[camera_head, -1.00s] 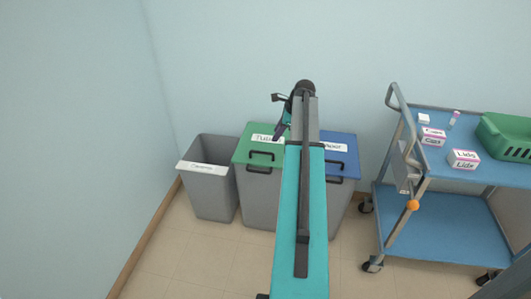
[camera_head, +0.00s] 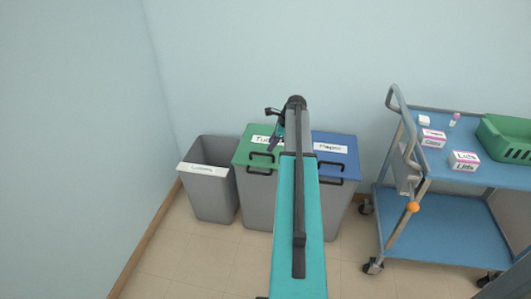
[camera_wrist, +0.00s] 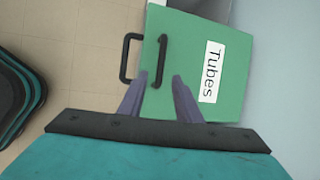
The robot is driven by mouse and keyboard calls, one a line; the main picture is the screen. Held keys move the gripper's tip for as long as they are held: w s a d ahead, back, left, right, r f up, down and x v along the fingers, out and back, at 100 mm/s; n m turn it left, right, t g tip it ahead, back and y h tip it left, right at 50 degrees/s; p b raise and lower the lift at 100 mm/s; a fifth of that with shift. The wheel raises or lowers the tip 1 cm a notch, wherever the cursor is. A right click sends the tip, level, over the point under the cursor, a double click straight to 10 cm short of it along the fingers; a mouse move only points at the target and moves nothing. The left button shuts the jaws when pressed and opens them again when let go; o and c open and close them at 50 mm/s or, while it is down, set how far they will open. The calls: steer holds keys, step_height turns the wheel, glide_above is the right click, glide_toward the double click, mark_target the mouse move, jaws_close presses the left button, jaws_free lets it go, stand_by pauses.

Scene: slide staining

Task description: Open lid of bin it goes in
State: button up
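Three bins stand against the wall in the head view. The middle bin has a shut green lid (camera_head: 258,153) labelled Tubes with a black handle (camera_head: 262,157). The right bin has a shut blue lid (camera_head: 337,158) with a black handle; its label looks like Paper. The left grey bin (camera_head: 210,200) is open and its label is too blurred to read. My gripper (camera_wrist: 160,82) is open and empty in the wrist view. Its fingers are over the green lid, near the lid's handle (camera_wrist: 162,60); I cannot tell whether they touch it.
A blue two-shelf cart (camera_head: 450,225) stands at the right, with a green basket (camera_head: 505,137) and a box labelled Lids (camera_head: 465,160) on top. Free floor lies in front of the bins. The wall is close behind them.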

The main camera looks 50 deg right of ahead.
mark_target(265, 154)
steer(key=shift+x, duration=3.55)
